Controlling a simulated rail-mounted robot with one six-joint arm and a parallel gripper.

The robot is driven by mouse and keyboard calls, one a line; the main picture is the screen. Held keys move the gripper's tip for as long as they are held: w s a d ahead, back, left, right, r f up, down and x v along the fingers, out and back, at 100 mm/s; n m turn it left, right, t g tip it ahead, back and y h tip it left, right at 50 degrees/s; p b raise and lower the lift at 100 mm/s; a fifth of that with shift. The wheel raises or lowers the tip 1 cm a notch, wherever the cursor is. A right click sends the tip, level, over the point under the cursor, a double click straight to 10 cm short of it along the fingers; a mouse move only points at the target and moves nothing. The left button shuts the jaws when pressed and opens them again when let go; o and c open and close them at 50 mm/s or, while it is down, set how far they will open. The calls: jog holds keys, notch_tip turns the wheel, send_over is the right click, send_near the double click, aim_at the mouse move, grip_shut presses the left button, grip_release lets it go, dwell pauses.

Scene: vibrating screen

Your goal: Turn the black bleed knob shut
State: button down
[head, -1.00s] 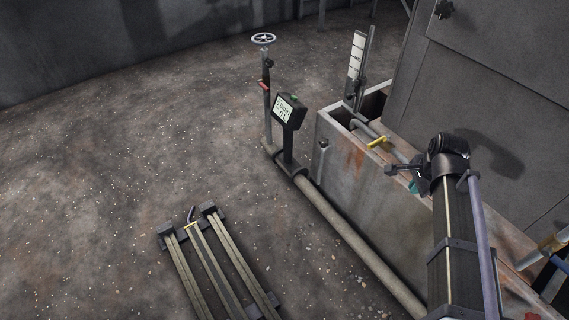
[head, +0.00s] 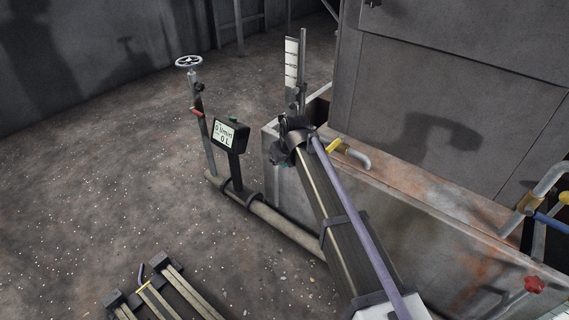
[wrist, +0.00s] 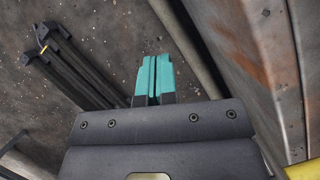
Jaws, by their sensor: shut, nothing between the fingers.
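A small black knob (head: 198,87) sticks out of the upright pipe below the handwheel in the head view; it looks like the bleed knob, but its setting is too small to tell. My gripper (wrist: 153,78) shows teal fingers pressed together with nothing between them in the wrist view. In the head view my gripper is mostly hidden behind my wrist, beside the tank's near left corner. It is right of the pipe and apart from the knob. The knob is not in the wrist view.
A grey handwheel (head: 188,62) tops the pipe, with a red lever (head: 197,112) lower down. A display (head: 230,133) stands beside it. The rusty tank (head: 410,185) has a yellow-handled valve (head: 335,146). Slatted bars (head: 163,292) lie on the floor, otherwise clear at left.

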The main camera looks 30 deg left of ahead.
jog(key=w+a+f+b, duration=0.3)
jog(key=a+f+b, duration=0.1)
jog(key=a+f, duration=0.1)
jog(key=shift+a+f, duration=0.2)
jog(key=shift+f, duration=0.15)
